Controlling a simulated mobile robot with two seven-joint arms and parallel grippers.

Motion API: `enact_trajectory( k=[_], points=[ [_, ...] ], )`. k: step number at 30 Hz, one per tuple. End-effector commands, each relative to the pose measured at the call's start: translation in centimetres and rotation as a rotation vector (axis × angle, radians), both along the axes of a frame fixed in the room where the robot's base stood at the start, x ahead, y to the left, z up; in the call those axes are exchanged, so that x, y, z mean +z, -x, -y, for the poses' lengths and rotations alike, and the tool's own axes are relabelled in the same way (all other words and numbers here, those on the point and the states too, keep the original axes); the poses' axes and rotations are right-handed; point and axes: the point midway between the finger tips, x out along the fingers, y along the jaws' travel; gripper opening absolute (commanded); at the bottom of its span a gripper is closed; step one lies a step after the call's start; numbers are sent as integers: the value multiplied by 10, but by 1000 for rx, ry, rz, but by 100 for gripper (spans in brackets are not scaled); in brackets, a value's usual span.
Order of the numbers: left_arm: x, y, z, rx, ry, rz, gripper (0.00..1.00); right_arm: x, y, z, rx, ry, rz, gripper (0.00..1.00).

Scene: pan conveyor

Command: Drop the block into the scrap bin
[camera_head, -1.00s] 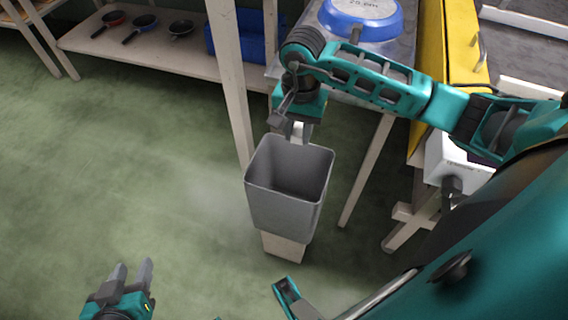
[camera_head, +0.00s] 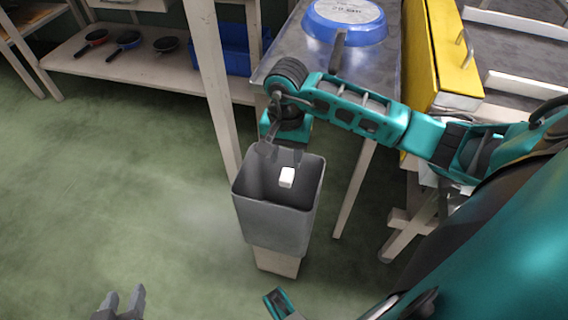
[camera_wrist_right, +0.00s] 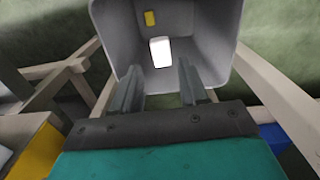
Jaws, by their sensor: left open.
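The white block (camera_head: 287,177) is inside the opening of the grey scrap bin (camera_head: 275,222), below my right gripper (camera_head: 282,154). In the right wrist view the block (camera_wrist_right: 160,51) is beyond the fingertips, apart from them, within the walls of the bin (camera_wrist_right: 205,35). I cannot tell whether it is in mid-air or resting. My right gripper (camera_wrist_right: 159,80) is open, its two fingers apart with nothing between them. My left gripper (camera_head: 122,298) is open and empty at the lower left, far from the bin.
The bin stands on a pale wooden support (camera_head: 277,262). Beside it is a metal-topped table (camera_head: 285,62) with a blue pan (camera_head: 345,25). A low shelf (camera_head: 165,72) holds several pans. Green floor at left is clear.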

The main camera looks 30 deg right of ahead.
Motion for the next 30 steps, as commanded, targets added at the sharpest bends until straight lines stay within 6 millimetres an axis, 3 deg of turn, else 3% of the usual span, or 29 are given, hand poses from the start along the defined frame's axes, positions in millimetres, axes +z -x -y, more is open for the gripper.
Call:
enact_trajectory(
  k=[5, 14, 17, 30],
  points=[
    [-1, 1, -1, -3, -5, -1, 43, 0, 0, 0, 0, 0, 0, 60],
    [1, 1, -1, -3, -5, -1, 43, 4, 0, 0, 1, 1, 1, 60],
    [4, 1, -1, -3, -5, -1, 43, 17, -1, 1, 1, 2, 4, 60],
    [23, 0, 0, 2, 1, 0, 43, 108, -1, 1, 0, 2, 5, 60]
  ],
)
